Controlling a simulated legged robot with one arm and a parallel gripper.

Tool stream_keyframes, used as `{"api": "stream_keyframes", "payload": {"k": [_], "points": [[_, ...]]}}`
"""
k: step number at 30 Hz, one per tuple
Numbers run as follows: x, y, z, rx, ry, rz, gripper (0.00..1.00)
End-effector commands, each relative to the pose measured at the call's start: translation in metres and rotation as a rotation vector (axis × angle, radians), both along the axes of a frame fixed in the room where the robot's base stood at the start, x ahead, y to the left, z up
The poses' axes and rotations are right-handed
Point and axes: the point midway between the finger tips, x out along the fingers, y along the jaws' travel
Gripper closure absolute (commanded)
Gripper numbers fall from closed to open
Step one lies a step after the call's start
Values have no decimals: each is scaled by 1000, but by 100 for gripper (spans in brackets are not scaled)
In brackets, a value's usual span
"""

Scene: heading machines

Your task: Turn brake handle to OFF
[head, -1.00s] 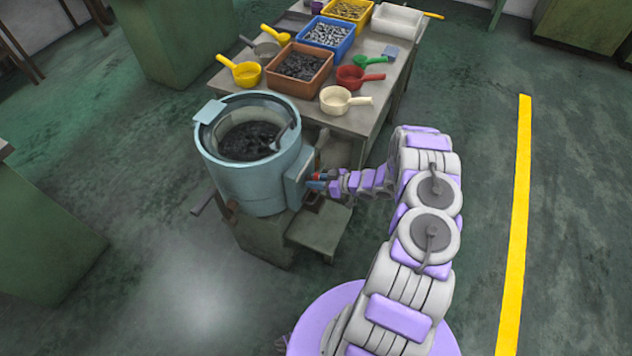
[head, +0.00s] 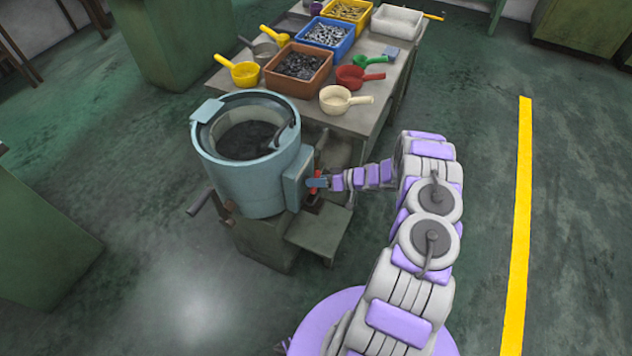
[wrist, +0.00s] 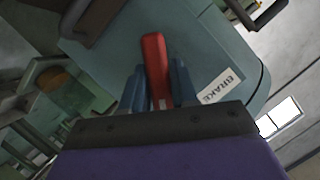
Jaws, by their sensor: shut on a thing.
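The red brake handle (wrist: 154,62) sits on the blue-grey side box of the round machine (head: 250,185). In the wrist view it stands between the two blue fingers of my gripper (wrist: 158,82), which is shut on it. The handle's pivot and any OFF mark cannot be made out.
The machine's open drum holds dark parts. Behind it stands a table (head: 372,118) with bins of parts and several coloured scoops. A green stand (head: 318,232) juts out below my gripper. A yellow floor line (head: 516,220) runs along the right over clear floor.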

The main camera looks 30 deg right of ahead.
Motion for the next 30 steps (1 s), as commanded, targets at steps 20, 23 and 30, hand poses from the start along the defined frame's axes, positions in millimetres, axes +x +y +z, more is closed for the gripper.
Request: {"api": "stream_keyframes", "payload": {"k": [20, 23, 30], "points": [[0, -1, 2, -1, -2, -5, 51], [0, -1, 2, -1, -1, -5, 51], [-15, -21, 11, 0, -4, -6, 51]]}}
